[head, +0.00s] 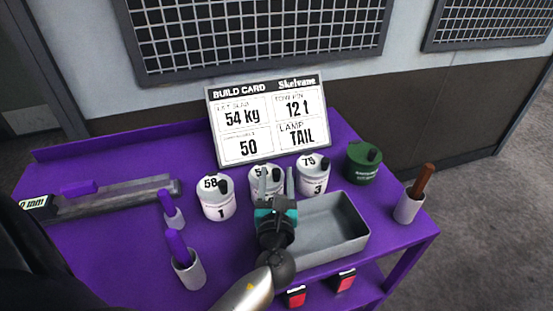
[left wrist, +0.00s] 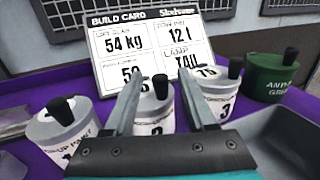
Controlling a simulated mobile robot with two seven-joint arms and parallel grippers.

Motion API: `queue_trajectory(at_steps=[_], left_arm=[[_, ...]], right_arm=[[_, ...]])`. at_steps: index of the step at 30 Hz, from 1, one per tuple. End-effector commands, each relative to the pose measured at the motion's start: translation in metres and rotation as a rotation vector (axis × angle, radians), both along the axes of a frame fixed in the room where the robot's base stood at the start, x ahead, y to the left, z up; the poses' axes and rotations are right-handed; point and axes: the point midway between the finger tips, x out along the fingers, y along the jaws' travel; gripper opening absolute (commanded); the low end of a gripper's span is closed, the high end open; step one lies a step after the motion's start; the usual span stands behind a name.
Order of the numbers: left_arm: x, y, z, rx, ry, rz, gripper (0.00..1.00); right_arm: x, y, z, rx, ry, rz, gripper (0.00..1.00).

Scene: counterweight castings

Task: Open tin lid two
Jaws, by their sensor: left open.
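Tin two (head: 254,184) is a white tin with a black knob on its lid, in the middle of the row on the purple bench. My left gripper (head: 276,178) is in front of it and partly hides it in the head view. In the left wrist view, tin two (left wrist: 152,118) shows between the two open fingers (left wrist: 160,88), its lid on and its black knob upright. The fingers hold nothing; I cannot tell whether they touch the tin. My right gripper is not in view.
White tin 1 (head: 217,205) and white tin 3 (head: 313,181) flank tin two. A green tin (head: 363,170) stands right. An empty grey tray (head: 350,240) lies in front. A build card (head: 267,118) stands behind. Cups with handled tools (head: 190,275) stand left, another (head: 408,210) right.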

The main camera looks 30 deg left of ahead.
Motion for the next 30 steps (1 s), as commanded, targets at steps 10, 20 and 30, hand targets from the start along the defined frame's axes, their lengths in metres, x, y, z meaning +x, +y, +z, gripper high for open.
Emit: queue_trajectory(at_steps=[10, 20, 30], left_arm=[[0.041, 0.026, 0.000, 0.000, -0.001, 0.001, 0.56], [0.049, 0.030, 0.000, -0.002, 0.000, 0.001, 0.56], [0.048, 0.030, 0.000, -0.002, 0.000, 0.001, 0.27]], right_arm=[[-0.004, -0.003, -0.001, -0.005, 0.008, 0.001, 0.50], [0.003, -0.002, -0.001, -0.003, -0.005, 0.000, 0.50], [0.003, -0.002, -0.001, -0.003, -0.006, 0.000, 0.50]])
